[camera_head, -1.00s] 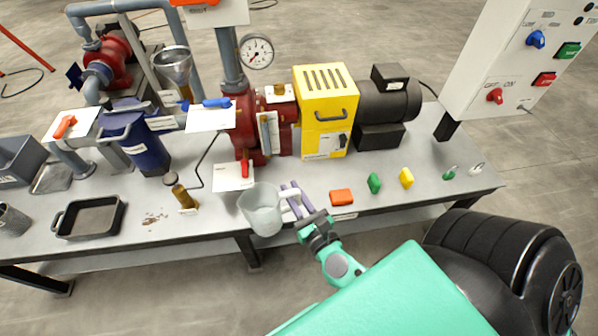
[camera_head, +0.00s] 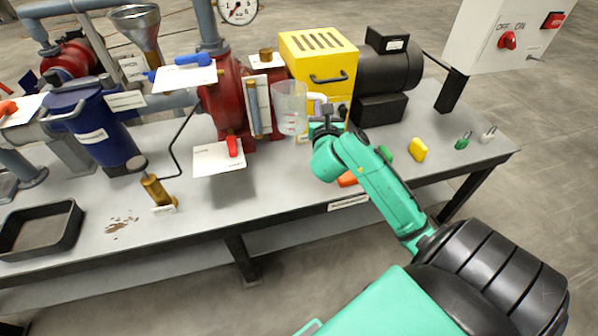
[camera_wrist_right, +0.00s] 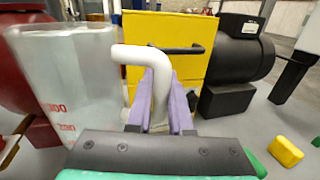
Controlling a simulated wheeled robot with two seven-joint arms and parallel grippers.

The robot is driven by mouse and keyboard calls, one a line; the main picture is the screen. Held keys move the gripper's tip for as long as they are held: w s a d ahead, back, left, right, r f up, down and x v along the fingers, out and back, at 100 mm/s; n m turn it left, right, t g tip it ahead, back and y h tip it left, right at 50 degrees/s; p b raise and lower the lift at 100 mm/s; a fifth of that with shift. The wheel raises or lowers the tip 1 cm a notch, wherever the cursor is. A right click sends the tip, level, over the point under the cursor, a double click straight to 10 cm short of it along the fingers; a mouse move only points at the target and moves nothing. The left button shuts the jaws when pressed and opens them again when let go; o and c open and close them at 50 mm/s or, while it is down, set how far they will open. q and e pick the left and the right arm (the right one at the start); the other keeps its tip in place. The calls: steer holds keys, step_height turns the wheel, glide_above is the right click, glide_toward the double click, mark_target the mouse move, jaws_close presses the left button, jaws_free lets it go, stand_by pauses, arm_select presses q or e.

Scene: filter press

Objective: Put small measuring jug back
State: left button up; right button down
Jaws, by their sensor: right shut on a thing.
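The small measuring jug (camera_head: 290,107) is a clear, frosted cup with red markings and a white handle. In the head view it is upright in front of the red pump and the yellow box. My right gripper (camera_head: 325,112) is shut on its white handle, at the jug's right. The right wrist view shows the jug (camera_wrist_right: 68,85) at the left and the purple fingers (camera_wrist_right: 158,98) around the handle. The jug appears held above the bench; its base is not clear of things behind it. My left gripper is not in view.
The yellow box (camera_head: 319,62) and black motor (camera_head: 388,75) stand just behind. A yellow block (camera_head: 418,149), green padlock (camera_head: 463,141) and partly hidden orange block (camera_head: 347,179) lie on the bench (camera_head: 210,208). A black tray (camera_head: 68,238) sits at left. The front middle bench is clear.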

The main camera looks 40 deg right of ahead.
arm_select(q)
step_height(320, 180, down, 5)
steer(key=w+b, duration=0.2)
steer(key=b, duration=0.3)
arm_select(e)
step_height(320, 180, down, 19)
steer(key=b, duration=0.2)
steer(key=shift+a+f+b, duration=0.1)
steer(key=shift+b, duration=0.3)
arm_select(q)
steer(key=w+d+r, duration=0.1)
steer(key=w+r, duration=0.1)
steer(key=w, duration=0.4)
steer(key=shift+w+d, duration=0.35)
arm_select(e)
steer(key=c, duration=0.8)
jaws_free()
steer(key=shift+f, duration=0.1)
